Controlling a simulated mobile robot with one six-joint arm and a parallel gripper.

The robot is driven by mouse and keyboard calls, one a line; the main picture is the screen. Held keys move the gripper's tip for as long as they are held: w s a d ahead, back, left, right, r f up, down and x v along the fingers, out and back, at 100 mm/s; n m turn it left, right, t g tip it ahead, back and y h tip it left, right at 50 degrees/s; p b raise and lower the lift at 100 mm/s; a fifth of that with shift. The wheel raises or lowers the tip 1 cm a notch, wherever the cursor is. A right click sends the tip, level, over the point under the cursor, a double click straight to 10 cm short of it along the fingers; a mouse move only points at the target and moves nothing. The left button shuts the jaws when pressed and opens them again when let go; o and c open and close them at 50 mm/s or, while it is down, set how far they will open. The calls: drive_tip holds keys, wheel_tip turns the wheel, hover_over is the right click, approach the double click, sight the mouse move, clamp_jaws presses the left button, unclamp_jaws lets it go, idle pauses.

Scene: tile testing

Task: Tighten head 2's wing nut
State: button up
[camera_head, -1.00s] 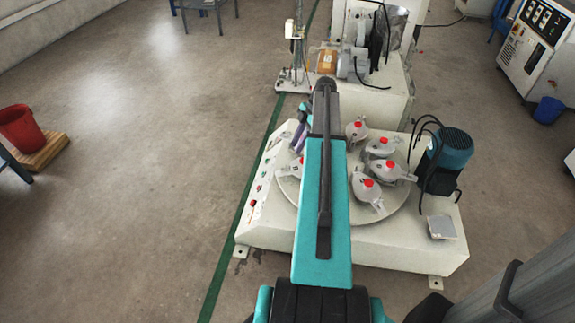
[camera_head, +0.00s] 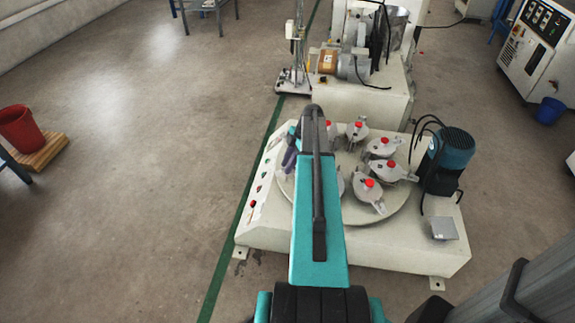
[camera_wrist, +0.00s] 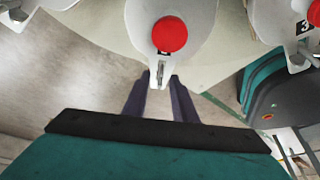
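In the wrist view, a grey-white head with a red cap (camera_wrist: 170,34) is just beyond my gripper (camera_wrist: 159,80). The digit on its small dark label (camera_wrist: 163,53) is too small to read surely. My gripper's two dark fingers are apart. A narrow grey tab (camera_wrist: 159,70), possibly the wing nut, projects from the head toward the gap at the fingertips; I cannot tell whether they touch it. In the head view, my arm hides much of the near-left turntable, and part of my purple-grey gripper (camera_head: 290,154) shows left of the arm.
Several other red-capped heads, such as this one (camera_head: 369,188), stand on the round turntable (camera_head: 398,212). The neighbouring head at right in the wrist view has a label that looks like 3 (camera_wrist: 303,27). A teal motor (camera_head: 452,150) with black cables stands at the machine's right.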

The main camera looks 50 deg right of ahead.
drive_tip(key=shift+c, duration=0.4)
clamp_jaws()
drive_tip(key=shift+s+m, duration=0.1)
drive_tip(key=shift+m, duration=0.3)
drive_tip(key=m, duration=0.2)
drive_tip(key=m+t+h, duration=0.1)
drive_tip(key=m, duration=0.1)
drive_tip(key=m+t+h, duration=0.1)
drive_tip(key=m, duration=0.1)
drive_tip(key=shift+s+a+m, duration=0.2)
drive_tip(key=shift+a+m, duration=0.1)
drive_tip(key=shift+m, duration=0.1)
drive_tip(key=m+h+p, duration=0.1)
drive_tip(key=m+h, duration=0.1)
drive_tip(key=m, duration=0.3)
drive_tip(key=shift+a+m, duration=0.15)
drive_tip(key=shift+m, duration=0.15)
drive_tip(key=shift+w+m+h+p, duration=0.1)
drive_tip(key=shift+m+h+p, duration=0.7)
drive_tip(key=shift+m, duration=1.7)
